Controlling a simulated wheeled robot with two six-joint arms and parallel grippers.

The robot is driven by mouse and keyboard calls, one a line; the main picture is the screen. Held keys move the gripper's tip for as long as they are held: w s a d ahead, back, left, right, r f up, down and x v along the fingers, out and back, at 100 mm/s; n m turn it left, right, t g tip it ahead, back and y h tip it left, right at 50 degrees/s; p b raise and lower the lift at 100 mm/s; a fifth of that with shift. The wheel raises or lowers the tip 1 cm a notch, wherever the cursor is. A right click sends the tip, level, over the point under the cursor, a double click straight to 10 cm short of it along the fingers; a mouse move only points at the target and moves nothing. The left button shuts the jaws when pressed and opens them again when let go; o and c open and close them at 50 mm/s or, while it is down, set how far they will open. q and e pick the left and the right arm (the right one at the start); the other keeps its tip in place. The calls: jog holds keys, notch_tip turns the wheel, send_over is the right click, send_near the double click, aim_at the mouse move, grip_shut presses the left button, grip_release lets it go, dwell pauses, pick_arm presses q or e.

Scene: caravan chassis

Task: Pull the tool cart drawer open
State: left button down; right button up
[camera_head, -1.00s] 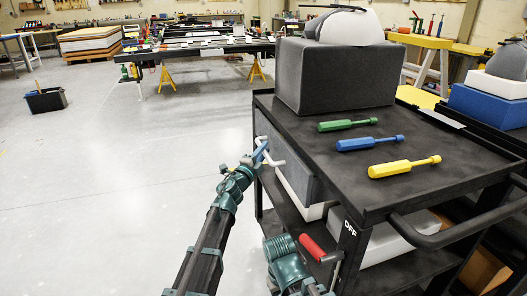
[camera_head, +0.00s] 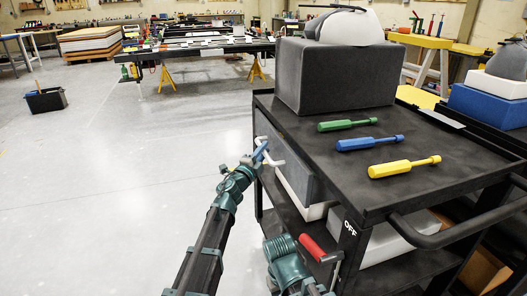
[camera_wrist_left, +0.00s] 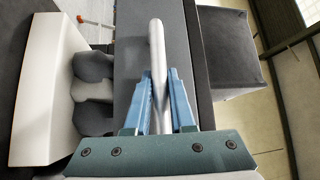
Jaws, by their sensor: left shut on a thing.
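The black tool cart (camera_head: 437,180) stands at the right. Its grey drawer front (camera_head: 290,140) is on the cart's left side, just under the top; it also shows in the left wrist view (camera_wrist_left: 130,62). A white bar handle (camera_head: 276,161) sticks out from that front. My left gripper (camera_head: 262,152) is shut on the handle, with its blue fingers on both sides of the bar in the left wrist view (camera_wrist_left: 158,100). The drawer looks closed or nearly so; its inside is hidden. My right gripper does not show.
Green, blue and yellow screwdrivers (camera_head: 400,168) and a grey box (camera_head: 335,75) are on the cart top. A red-gripped lever (camera_head: 313,248) by the "OFF" label is close to my other arm. The floor (camera_head: 120,170) left of the cart is clear.

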pick_arm(q)
jog(key=s+a, duration=0.4)
jog(key=a, duration=1)
jog(key=s+a, duration=0.5)
jog(key=a, duration=0.9)
jog(key=shift+s, duration=0.1)
jog(key=c, duration=0.8)
grip_release()
jog(key=shift+o, duration=0.2)
jog(key=b+v, duration=0.2)
jog(key=v, duration=1.1)
jog(key=shift+s+a, duration=0.15)
jog(key=shift+s, duration=0.15)
jog(key=shift+f, duration=0.1)
